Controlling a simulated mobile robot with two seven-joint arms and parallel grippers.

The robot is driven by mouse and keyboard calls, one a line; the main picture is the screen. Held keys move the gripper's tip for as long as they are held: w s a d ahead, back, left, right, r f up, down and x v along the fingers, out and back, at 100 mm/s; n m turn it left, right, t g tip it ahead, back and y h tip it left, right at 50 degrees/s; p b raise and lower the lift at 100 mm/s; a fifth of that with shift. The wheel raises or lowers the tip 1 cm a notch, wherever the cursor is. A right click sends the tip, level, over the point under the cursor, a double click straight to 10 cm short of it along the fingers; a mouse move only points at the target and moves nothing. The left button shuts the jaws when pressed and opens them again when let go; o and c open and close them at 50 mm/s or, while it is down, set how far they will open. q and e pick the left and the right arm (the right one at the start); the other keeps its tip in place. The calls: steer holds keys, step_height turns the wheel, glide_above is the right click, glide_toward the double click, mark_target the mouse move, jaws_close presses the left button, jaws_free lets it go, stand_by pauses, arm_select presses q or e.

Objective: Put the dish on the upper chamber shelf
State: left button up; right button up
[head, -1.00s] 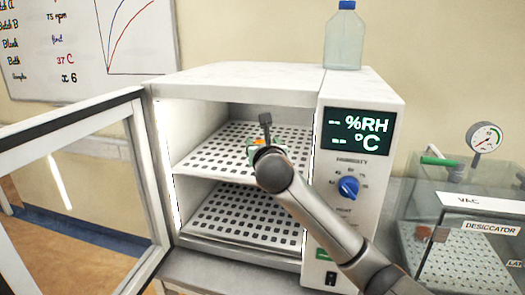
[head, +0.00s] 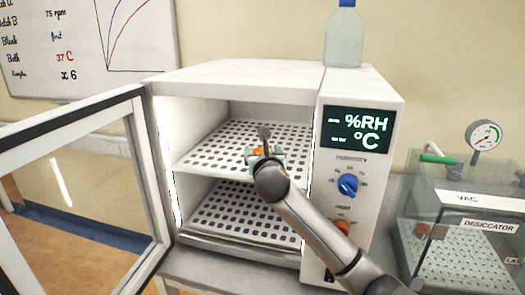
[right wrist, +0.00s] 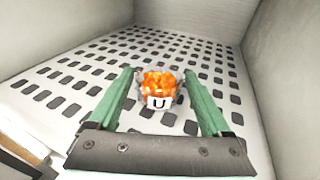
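The dish (right wrist: 160,86), small with orange contents and a label reading "U", appears to rest on the perforated upper shelf (right wrist: 70,72) of the chamber. In the head view the dish (head: 260,151) shows as an orange patch near the front of the upper shelf (head: 222,141), partly hidden by my right gripper (head: 265,153). In the right wrist view the green fingers of the right gripper (right wrist: 158,72) stand apart on both sides of the dish, with gaps visible. My left gripper is not in view.
The chamber's glass door (head: 150,190) stands open at left. The lower shelf (head: 240,215) is empty. A control panel (head: 355,190) flanks the opening at right, and a desiccator (head: 455,245) stands beyond it. The upper shelf is clear behind the dish.

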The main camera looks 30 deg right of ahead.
steer(key=shift+o, duration=1.2)
steer(key=shift+r, duration=0.1)
steer(key=shift+s+a+r, duration=0.1)
steer(key=shift+s, duration=0.05)
steer(key=b+v, duration=0.1)
steer(key=v, duration=1)
steer(key=shift+s, duration=0.3)
steer(key=shift+a, duration=0.2)
